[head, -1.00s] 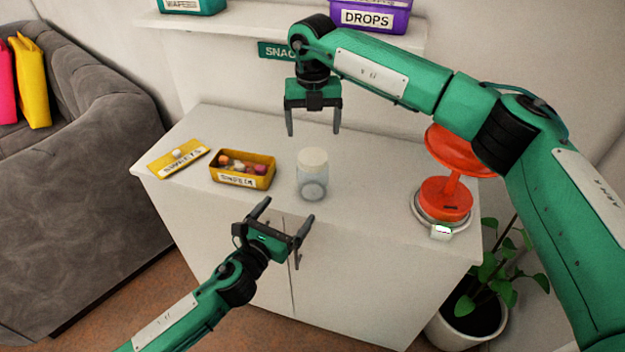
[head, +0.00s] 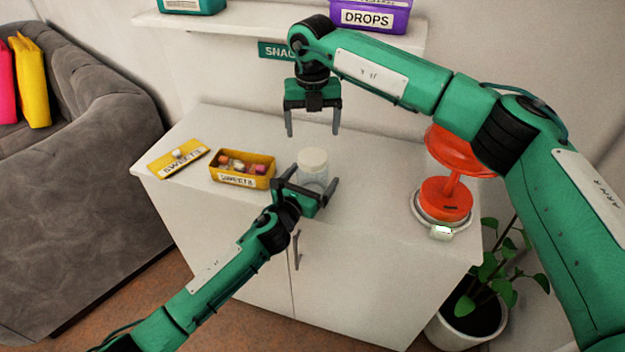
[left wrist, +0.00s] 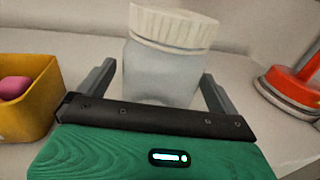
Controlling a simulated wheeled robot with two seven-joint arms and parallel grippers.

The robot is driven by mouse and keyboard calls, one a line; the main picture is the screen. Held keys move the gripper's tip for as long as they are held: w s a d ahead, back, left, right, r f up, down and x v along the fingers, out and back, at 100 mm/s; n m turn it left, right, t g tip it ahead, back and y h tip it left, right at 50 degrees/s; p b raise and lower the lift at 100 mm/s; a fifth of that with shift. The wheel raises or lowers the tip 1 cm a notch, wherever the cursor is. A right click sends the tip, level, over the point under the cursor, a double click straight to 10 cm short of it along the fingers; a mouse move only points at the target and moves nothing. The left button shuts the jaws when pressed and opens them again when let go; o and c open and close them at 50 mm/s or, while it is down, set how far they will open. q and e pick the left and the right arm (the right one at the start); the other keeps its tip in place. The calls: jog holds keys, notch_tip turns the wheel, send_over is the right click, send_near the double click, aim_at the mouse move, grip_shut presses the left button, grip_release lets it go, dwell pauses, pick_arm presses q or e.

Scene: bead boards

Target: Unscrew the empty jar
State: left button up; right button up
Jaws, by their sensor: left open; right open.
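The empty jar (head: 313,172) is clear with a cream ribbed lid (head: 313,157) on top, standing upright on the white cabinet top. It also shows in the left wrist view (left wrist: 160,75), with its lid (left wrist: 174,27) on. My left gripper (head: 308,180) is open at the jar's front, with one finger on either side of the jar body, below the lid. In the left wrist view the fingers (left wrist: 160,88) appear apart from the glass. My right gripper (head: 313,130) is open and empty, above and behind the jar. The jar's lower front is partly hidden by my left gripper.
A yellow sweets box (head: 243,181) stands just left of the jar, its yellow lid (head: 178,158) lying farther left. A red scale (head: 445,198) stands at the right. A shelf (head: 240,28) with bins runs behind. The cabinet top (head: 365,195) between jar and scale is clear.

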aim_at(312, 156)
pick_arm(q)
jog(key=c, duration=2)
jog(key=shift+o, duration=0.2)
pick_arm(e)
jog(key=m, duration=0.3)
jog(key=shift+m, duration=0.3)
jog(key=m, duration=0.4)
jog(key=shift+m, duration=0.3)
jog(key=m, duration=0.4)
jog(key=shift+m, duration=0.4)
jog(key=m, duration=0.4)
jog(key=shift+m, duration=0.4)
jog(key=shift+f, duration=4)
